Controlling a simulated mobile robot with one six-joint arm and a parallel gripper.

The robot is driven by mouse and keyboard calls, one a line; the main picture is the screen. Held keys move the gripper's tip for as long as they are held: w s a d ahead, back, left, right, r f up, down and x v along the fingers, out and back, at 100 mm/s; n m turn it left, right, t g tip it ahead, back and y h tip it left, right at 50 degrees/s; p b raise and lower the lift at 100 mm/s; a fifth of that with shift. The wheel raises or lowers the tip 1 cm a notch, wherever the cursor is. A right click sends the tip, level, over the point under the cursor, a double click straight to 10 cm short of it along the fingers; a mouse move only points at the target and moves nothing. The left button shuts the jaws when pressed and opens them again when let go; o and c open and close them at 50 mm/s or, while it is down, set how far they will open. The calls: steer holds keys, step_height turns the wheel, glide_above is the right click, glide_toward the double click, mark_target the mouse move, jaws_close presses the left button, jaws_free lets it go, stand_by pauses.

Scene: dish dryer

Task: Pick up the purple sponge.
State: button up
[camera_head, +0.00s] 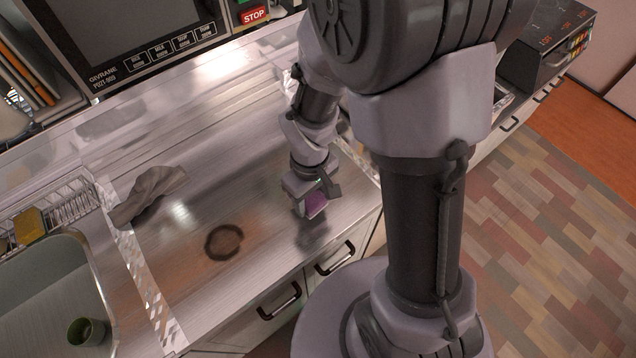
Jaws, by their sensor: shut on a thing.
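The purple sponge (314,204) is at the right part of the metal counter (190,260), near its front edge. My gripper (316,196) points down over the counter and is shut on the sponge. A purple face of the sponge shows below and between the fingers, with a thin greenish edge at its top. The rest of the sponge is hidden by the gripper. A dark reflection lies on the counter below it. I cannot tell whether the sponge touches the counter or hangs just above it.
A crumpled grey cloth (148,194) and a dark ring stain (223,242) lie to the left. Further left are a sink (95,275) with a green cup (86,331) and a wire rack (75,195) with a yellow item. A control panel stands behind. The counter around the stain is clear.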

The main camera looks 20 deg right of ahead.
steer(key=s+a, duration=0.1)
steer(key=s, duration=0.1)
steer(key=s+a, duration=0.2)
steer(key=s+a+p, duration=0.1)
steer(key=a, duration=0.1)
steer(key=shift+s+a+r, duration=0.15)
steer(key=shift+s+r, duration=0.25)
steer(key=a+b, duration=0.1)
steer(key=s+f+b, duration=0.1)
steer(key=b, duration=0.1)
steer(key=shift+s+a, duration=0.1)
steer(key=shift+a, duration=0.3)
steer(key=b, duration=0.2)
steer(key=s+b, duration=0.1)
steer(key=b, duration=0.1)
steer(key=shift+s+a+r, duration=0.15)
steer(key=shift+a+r, duration=0.1)
steer(key=shift+a, duration=0.15)
steer(key=shift+s+r+b, duration=0.2)
steer(key=shift+r+b, duration=0.1)
steer(key=shift+r, duration=0.1)
